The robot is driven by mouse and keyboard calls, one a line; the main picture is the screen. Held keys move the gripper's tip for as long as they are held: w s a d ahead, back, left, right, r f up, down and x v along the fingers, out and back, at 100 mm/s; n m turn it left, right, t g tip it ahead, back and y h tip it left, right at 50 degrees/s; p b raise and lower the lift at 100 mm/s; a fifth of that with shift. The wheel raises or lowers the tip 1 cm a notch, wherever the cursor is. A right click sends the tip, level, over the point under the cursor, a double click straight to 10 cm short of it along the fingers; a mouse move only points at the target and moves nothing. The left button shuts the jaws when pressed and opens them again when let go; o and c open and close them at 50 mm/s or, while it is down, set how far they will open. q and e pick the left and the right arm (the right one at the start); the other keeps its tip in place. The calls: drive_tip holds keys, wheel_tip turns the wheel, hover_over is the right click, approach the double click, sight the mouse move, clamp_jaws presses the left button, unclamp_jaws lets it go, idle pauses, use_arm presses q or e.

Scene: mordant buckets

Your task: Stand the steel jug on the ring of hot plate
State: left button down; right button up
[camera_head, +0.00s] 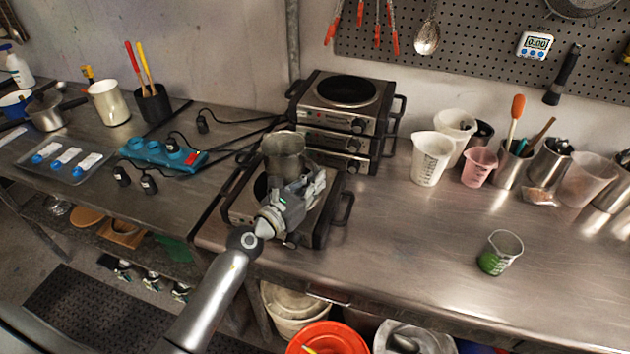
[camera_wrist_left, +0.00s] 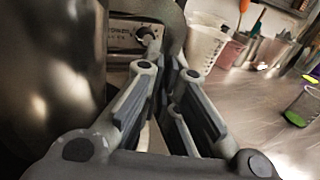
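The steel jug (camera_head: 284,146) is upright over the front hot plate (camera_head: 238,207), in front of the stacked plates. The dark ring of this plate (camera_head: 261,185) shows partly left of the jug. My left gripper (camera_head: 306,188) is at the jug's right front side. In the left wrist view the jug's wall (camera_wrist_left: 50,70) fills the left side, and the left gripper's fingers (camera_wrist_left: 160,75) close around the strap-like handle (camera_wrist_left: 171,22). The gripper hides the jug's base, so I cannot tell whether it touches the ring. My right gripper is not in view.
Stacked hot plates (camera_head: 345,120) stand close behind, with a bare ring (camera_head: 347,90) on top. A blue power strip (camera_head: 165,153) and black cables lie to the left. White measuring jugs (camera_head: 431,160) and a green-filled beaker (camera_head: 499,254) stand right. The right-hand bench front is mostly clear.

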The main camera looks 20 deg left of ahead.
use_arm(q)
drive_tip(key=c, duration=1.6)
unclamp_jaws()
drive_tip(key=shift+r, duration=0.2)
drive_tip(key=shift+o, duration=0.2)
drive_tip(key=shift+f, duration=0.3)
drive_tip(key=v, duration=1.2)
drive_tip(key=shift+r, duration=0.2)
